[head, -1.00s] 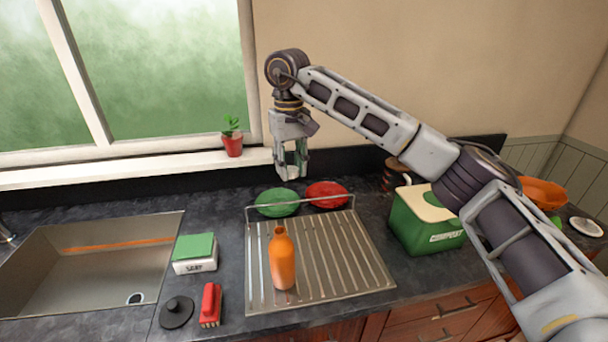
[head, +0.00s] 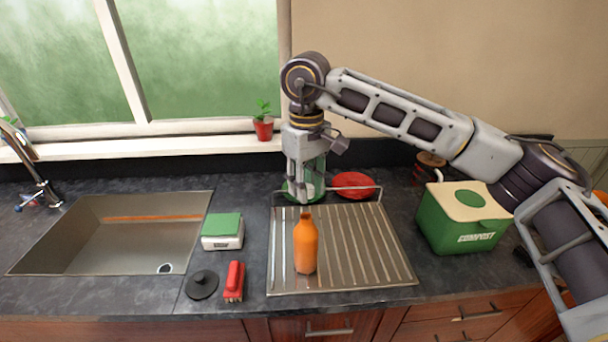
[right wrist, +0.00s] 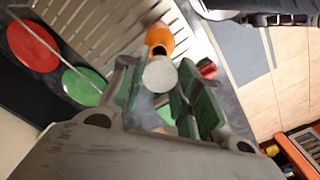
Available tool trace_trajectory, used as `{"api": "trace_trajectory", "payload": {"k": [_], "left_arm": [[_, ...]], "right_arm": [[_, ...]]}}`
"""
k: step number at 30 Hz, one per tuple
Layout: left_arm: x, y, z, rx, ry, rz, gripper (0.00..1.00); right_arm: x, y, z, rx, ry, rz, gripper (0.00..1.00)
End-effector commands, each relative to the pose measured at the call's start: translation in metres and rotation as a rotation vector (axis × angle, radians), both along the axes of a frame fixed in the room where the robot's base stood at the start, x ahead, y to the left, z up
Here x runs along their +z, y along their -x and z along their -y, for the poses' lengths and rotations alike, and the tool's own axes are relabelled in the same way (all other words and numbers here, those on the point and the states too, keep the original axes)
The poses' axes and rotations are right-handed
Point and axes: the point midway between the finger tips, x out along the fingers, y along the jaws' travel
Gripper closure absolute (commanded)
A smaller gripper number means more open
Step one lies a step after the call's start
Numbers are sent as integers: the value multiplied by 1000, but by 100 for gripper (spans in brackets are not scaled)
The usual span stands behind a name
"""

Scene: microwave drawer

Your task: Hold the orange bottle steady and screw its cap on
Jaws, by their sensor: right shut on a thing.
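The orange bottle (head: 305,248) stands upright on the metal drainboard (head: 370,262), with its mouth uncovered. My right gripper (head: 304,192) points down and appears just above or behind the bottle mouth, and the exact gap is hard to tell. In the right wrist view, its green-padded fingers (right wrist: 160,98) are shut on a round pale grey cap (right wrist: 160,75). The orange bottle also shows there (right wrist: 160,40), just beyond the cap, with its dark opening visible. The cap appears apart from the bottle. My left gripper is not in view.
A red dish (head: 352,184) and a partly hidden green dish stand behind the drainboard. The green compost bin (head: 460,222) is to the right. The sink (head: 125,235), scale (head: 222,231), black stopper (head: 202,284) and red brush (head: 234,281) are to the left.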

Motion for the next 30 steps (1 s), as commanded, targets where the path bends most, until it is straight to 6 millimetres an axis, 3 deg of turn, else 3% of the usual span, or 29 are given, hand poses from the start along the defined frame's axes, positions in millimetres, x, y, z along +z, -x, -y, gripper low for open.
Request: {"api": "trace_trajectory", "payload": {"k": [18,30], "left_arm": [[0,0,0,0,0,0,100],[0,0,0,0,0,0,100]], "right_arm": [[-1,0,0,20,-1,-1,76],[-18,0,0,19,-1,-1,76]]}}
